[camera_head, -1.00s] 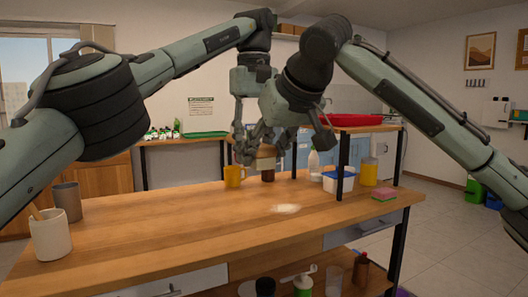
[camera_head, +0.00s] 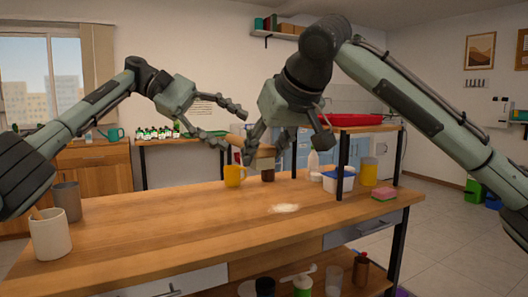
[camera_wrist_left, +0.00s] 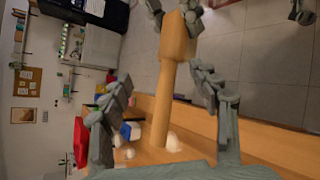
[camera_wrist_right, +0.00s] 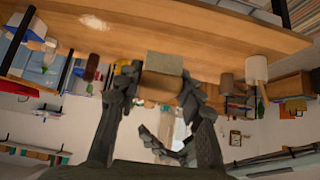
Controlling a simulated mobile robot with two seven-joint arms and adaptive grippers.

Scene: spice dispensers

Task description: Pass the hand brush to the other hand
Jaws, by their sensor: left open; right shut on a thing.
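The hand brush (camera_head: 266,158) has a wooden handle and block with pale bristles. It is held above the far part of the table, its handle pointing left. My right gripper (camera_head: 262,147) is shut on its wooden block, with the bristles (camera_wrist_right: 165,64) showing beyond the fingers in the right wrist view. My left gripper (camera_head: 231,125) is open, left of the brush and turned toward the handle. In the left wrist view the handle (camera_wrist_left: 163,105) appears between the spread left fingers (camera_wrist_left: 163,88), with no clear contact.
The wooden table (camera_head: 150,235) has a pale spill (camera_head: 285,208) on top. A yellow mug (camera_head: 234,176) stands just below the brush. A white-and-blue tub (camera_head: 338,181), yellow cup (camera_head: 369,174) and sponge (camera_head: 384,194) are at right, beneath a red tray (camera_head: 350,119). A white cup (camera_head: 50,235) stands front left.

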